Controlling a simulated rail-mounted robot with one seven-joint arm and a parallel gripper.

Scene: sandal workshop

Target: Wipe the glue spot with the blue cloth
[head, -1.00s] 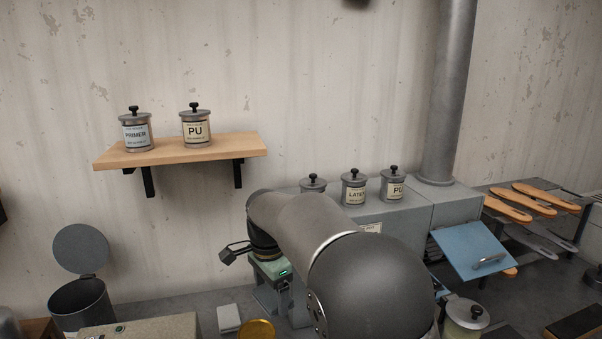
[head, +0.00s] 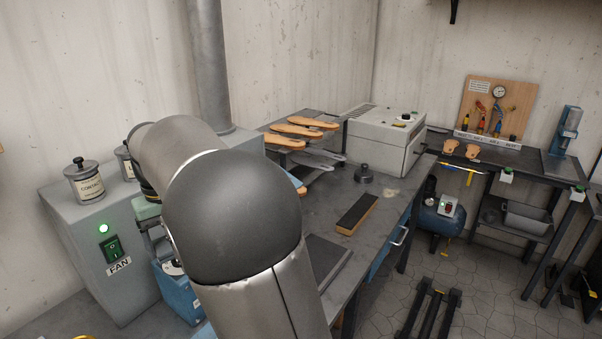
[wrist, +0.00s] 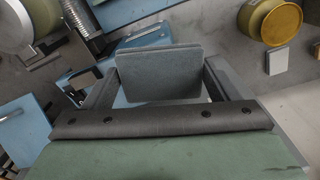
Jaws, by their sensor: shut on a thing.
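In the wrist view my gripper (wrist: 158,92) is shut on a flat, grey-blue, two-layered piece that looks like the folded blue cloth (wrist: 156,78). Its two dark fingers stand to either side of this piece. In the head view my arm hides the gripper and the cloth. A faint pale patch (head: 391,192) on the grey workbench (head: 325,208), just right of a small lidded metal pot (head: 363,174), may be the glue spot. It is too small to be sure. The gripper is apart from that patch.
A black-topped block (head: 356,214) and a dark flat plate (head: 325,258) lie on the bench. A rack of sandal soles (head: 305,128) and a grey-white machine (head: 385,138) stand behind. The fan cabinet (head: 115,245) is at left. Bare bench shows around the pale patch.

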